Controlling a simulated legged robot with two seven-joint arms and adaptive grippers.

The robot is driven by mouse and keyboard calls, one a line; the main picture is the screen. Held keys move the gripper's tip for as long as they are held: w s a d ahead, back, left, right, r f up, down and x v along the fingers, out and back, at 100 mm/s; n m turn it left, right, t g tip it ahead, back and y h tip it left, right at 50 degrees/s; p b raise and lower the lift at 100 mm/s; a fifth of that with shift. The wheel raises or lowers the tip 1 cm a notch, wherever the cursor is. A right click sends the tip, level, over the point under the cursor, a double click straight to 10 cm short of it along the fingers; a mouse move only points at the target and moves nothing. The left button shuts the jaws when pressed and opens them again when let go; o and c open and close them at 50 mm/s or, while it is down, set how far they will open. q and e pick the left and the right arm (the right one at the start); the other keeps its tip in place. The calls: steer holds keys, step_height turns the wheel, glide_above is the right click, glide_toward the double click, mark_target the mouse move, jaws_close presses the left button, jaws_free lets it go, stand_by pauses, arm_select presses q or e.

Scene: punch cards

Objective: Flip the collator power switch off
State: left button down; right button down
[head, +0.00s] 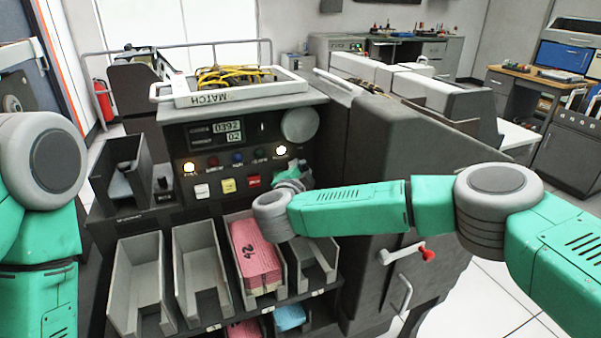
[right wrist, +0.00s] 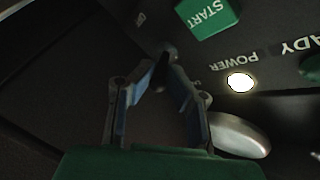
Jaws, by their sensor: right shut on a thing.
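The collator (head: 235,130) is a dark machine with a front panel of lamps and coloured buttons. My right gripper (head: 292,183) is at the right end of this panel, where it hides what lies behind it. In the right wrist view its fingertips (right wrist: 165,70) close together on the small dark power switch (right wrist: 164,52), below the green START button (right wrist: 208,14). The lamp marked POWER (right wrist: 240,82) is lit, and it also glows in the head view (head: 281,150). Which way the switch points is hard to tell. My left gripper is out of view.
Below the panel are grey card bins (head: 137,285), one holding pink cards (head: 256,252). A tray marked MATCH (head: 235,94) lies on top. A round metal knob (right wrist: 240,135) is close beside my right fingers. A red-tipped handle (head: 428,254) sticks out of the side cabinet.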

steer(key=f+m+t+b, duration=0.1)
steer(key=b, duration=0.1)
steer(key=m+t+h+b, duration=0.1)
steer(key=b, duration=0.1)
steer(key=shift+d+f+t+b, duration=0.35)
steer(key=shift+f+t, duration=0.05)
steer(key=shift+f+m+t+h+b, duration=0.15)
steer(key=shift+m+t+h+b, duration=0.35)
steer(key=shift+b, duration=0.5)
steer(key=shift+d, duration=0.1)
steer(key=c, duration=1.5)
jaws_free()
steer(key=v, duration=1.2)
steer(key=shift+d, duration=0.3)
steer(key=shift+s+a, duration=0.1)
steer(key=shift+a, duration=0.05)
